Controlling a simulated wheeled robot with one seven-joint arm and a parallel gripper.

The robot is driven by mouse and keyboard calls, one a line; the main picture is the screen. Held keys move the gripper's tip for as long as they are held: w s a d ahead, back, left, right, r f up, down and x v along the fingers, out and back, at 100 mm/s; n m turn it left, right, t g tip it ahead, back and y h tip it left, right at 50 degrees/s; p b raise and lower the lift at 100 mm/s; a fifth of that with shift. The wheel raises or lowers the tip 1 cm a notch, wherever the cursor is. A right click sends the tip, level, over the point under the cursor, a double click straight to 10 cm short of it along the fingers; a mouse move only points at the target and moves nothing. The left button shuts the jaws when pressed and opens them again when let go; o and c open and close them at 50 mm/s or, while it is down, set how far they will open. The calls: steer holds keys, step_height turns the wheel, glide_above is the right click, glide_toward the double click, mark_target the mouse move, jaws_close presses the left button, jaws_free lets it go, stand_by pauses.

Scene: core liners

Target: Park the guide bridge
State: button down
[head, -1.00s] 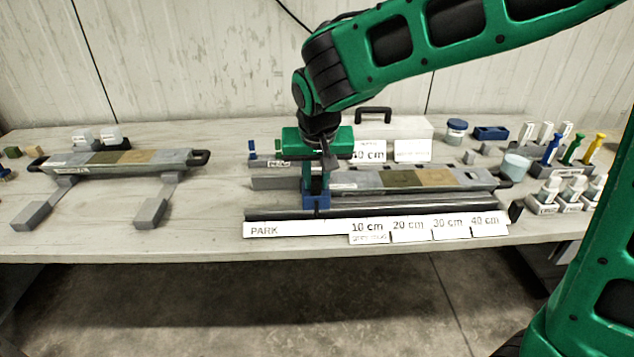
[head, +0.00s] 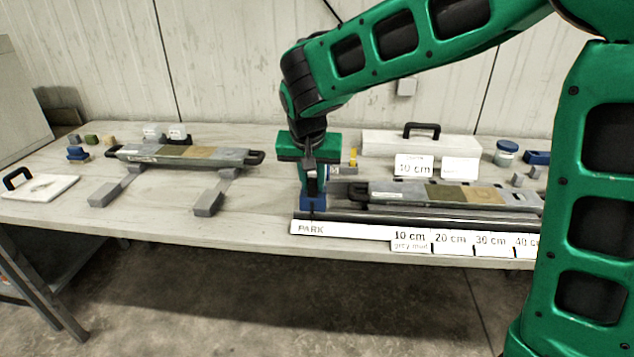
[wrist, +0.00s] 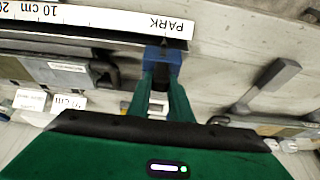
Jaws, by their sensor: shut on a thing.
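The guide bridge shows as a blue block (head: 312,204) at the left end of a dark rail (head: 365,217). My gripper (head: 312,192) points down and is shut on it. In the wrist view the green fingers (wrist: 160,84) close on the blue block (wrist: 162,58). The block is beside the word PARK on the white scale strip (head: 340,231); the strip also shows in the wrist view (wrist: 115,20). Whether the block rests fully on the rail cannot be told. A core liner (head: 447,195) with grey, olive and tan sections lies behind the rail.
A second liner (head: 185,154) rests on grey supports to the left. A white lid with a black handle (head: 40,187) lies at the far left. A white box (head: 400,143), cards (head: 415,166) and a blue-lidded jar (head: 506,152) stand behind. Bare table lies left of the rail.

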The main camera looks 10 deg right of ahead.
steer(key=shift+a+r, duration=0.1)
steer(key=shift+a, duration=0.25)
steer(key=c, duration=1.6)
jaws_free()
steer(key=shift+s+a, duration=0.1)
steer(key=shift+s, duration=0.1)
steer(key=v, duration=1)
steer(key=shift+r, duration=0.3)
